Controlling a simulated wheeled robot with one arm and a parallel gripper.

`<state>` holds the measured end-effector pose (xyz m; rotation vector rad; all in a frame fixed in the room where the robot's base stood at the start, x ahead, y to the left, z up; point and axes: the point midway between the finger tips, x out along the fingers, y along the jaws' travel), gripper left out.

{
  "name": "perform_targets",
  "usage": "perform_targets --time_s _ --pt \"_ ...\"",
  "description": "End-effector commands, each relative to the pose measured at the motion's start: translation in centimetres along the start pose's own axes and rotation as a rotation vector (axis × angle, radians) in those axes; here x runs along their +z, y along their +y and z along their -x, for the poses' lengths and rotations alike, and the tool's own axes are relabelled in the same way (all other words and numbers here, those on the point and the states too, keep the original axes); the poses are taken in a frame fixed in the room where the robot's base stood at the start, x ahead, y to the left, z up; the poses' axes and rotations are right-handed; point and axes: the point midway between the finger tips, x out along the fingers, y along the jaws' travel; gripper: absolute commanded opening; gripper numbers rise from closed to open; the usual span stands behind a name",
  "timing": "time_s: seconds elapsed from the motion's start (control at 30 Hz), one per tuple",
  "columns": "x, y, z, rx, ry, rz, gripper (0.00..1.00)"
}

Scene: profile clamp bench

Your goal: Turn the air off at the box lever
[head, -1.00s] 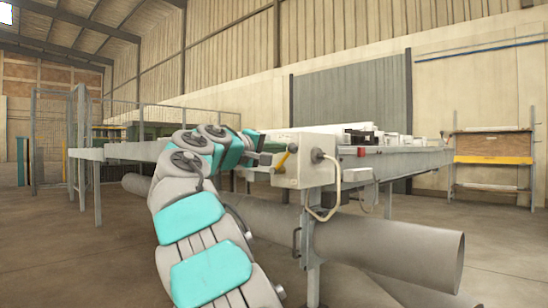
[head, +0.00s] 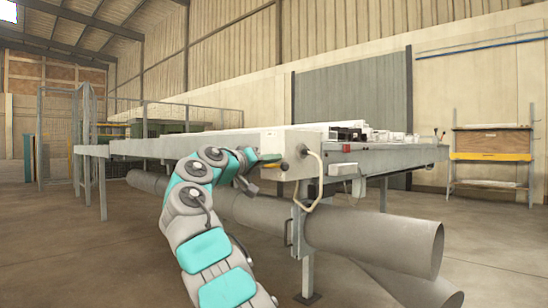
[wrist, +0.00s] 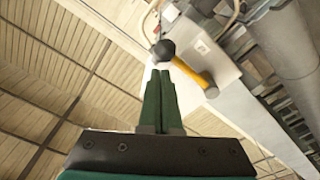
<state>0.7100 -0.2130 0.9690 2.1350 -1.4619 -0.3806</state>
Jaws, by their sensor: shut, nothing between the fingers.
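The grey air box (head: 292,145) is at the near end of the long bench, in the middle of the head view. In the wrist view it is the pale plate (wrist: 218,68) to the right of my fingertips. Its yellow lever (wrist: 194,76) slants up and left there from a hub on the box to a round black knob (wrist: 163,50). My gripper (wrist: 158,73) is shut and empty, its green fingertips just below the knob in the picture; I cannot tell whether they touch. In the head view my gripper (head: 268,158) is at the box's left front, and the lever is mostly hidden.
A pale hose (head: 316,180) loops down from the box's right side. Large grey pipes (head: 375,238) lie beneath the bench (head: 410,155). A yellow and wood rack (head: 490,145) stands far right. The floor in front is open.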

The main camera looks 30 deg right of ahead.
Motion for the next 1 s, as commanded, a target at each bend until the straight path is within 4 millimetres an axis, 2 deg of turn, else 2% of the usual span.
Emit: perform_targets --time_s 0.8,1.0 --pt "0.40 -0.58 -0.06 -0.001 0.001 0.002 0.00" --pt "-0.20 0.18 0.25 -0.001 0.002 0.002 0.00"
